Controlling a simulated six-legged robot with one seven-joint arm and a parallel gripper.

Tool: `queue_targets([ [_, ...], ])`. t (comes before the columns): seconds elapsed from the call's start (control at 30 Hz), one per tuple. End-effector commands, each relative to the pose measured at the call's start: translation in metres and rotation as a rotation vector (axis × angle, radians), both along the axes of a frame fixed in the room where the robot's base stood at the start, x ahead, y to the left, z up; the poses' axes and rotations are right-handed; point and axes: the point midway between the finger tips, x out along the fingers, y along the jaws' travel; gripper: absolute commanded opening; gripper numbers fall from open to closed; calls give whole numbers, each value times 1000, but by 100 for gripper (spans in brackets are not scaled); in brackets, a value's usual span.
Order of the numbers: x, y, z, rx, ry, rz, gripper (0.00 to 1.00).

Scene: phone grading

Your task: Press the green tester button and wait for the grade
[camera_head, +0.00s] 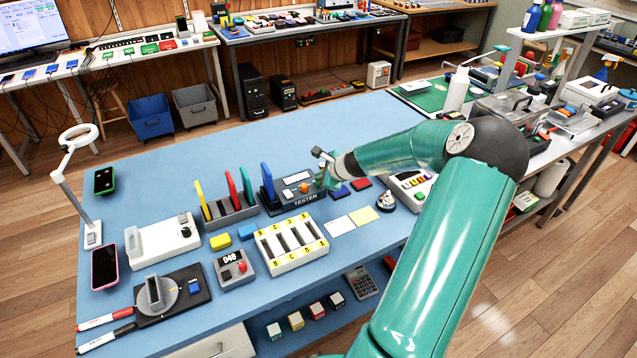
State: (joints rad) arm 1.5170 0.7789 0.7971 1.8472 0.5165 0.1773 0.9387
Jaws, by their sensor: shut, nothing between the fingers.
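The dark tester (300,202), marked TESTER, stands on the blue table with a blue phone (267,183) upright at its left end. A pale panel (297,177) and an orange button (304,187) show on its top. No grade is readable at this size. My gripper (323,183) is shut and empty, low over the right end of the tester. The green button cannot be made out; my gripper covers that end. Whether the fingertips touch the tester cannot be told.
A rack of coloured phones (229,213) stands left of the tester, and a white lettered sorter (291,244) is in front.

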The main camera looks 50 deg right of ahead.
Motion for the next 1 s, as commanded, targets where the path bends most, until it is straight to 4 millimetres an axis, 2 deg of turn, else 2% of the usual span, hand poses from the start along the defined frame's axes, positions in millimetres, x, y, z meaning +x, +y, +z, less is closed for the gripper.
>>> queue_targets([
  [1.0,0,0,-9,1,0,-1,0],
])
